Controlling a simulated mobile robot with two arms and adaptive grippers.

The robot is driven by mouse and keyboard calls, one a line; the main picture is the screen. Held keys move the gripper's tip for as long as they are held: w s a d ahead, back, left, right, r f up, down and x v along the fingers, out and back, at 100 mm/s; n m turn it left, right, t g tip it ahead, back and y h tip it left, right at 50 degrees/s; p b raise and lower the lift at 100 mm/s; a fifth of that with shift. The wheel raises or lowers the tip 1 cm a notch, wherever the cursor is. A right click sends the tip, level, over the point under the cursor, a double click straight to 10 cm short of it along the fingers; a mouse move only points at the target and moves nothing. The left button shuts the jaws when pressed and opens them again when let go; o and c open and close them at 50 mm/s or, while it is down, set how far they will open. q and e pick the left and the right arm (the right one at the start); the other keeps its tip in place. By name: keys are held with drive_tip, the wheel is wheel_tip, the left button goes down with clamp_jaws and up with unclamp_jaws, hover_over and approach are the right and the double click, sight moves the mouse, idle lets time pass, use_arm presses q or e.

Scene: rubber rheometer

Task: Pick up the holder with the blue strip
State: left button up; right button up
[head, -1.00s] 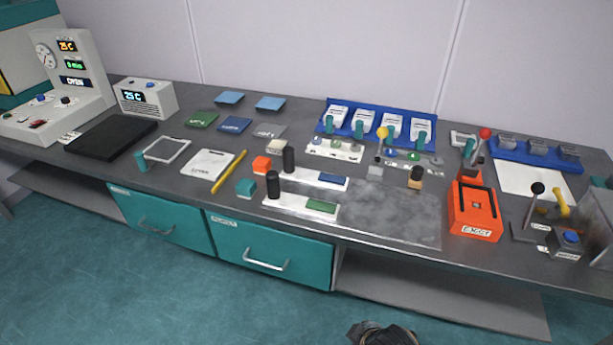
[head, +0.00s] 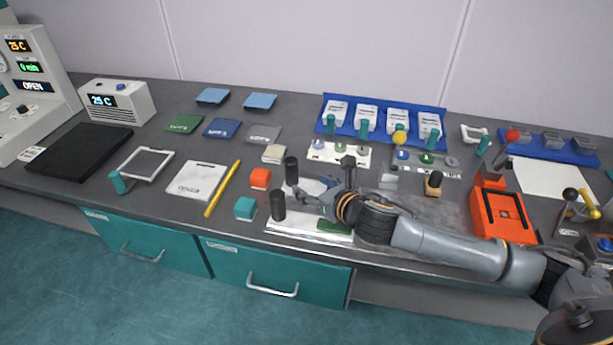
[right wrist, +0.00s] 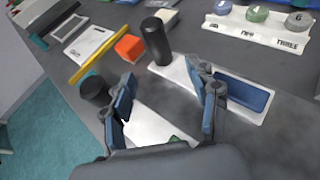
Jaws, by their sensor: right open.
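The holder with the blue strip is a white plate with an upright black handle (head: 291,170); my right gripper and forearm hide most of its plate in the head view. In the right wrist view its handle (right wrist: 156,40) stands ahead of the fingers, and its blue strip (right wrist: 243,93) lies right of the right finger. My right gripper (head: 303,194) is open and empty, close to the handle, with its fingers pointing towards it; the gap (right wrist: 159,72) between the fingertips faces the handle. My left gripper is not in view.
A similar holder with a green strip (head: 335,226) and its own black handle (head: 278,205) lies nearer the table's front edge. An orange block (head: 260,178) and a teal block (head: 245,208) stand to the left. An orange box (head: 503,212) stands to the right.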

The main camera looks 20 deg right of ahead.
sight(295, 176)
drive_tip(key=x, duration=0.4)
drive_tip(key=shift+a, duration=0.1)
drive_tip(key=shift+x, duration=1.2)
drive_tip(key=shift+p+x, duration=0.35)
drive_tip(key=shift+x, duration=0.4)
drive_tip(key=x, duration=0.3)
drive_tip(key=shift+w+f, duration=0.15)
drive_tip(key=shift+w, duration=0.15)
drive_tip(key=shift+f, duration=0.1)
drive_tip(key=c, duration=1.1)
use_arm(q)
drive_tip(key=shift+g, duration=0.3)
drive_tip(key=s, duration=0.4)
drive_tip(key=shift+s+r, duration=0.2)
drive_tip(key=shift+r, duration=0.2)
use_arm(e)
clamp_jaws()
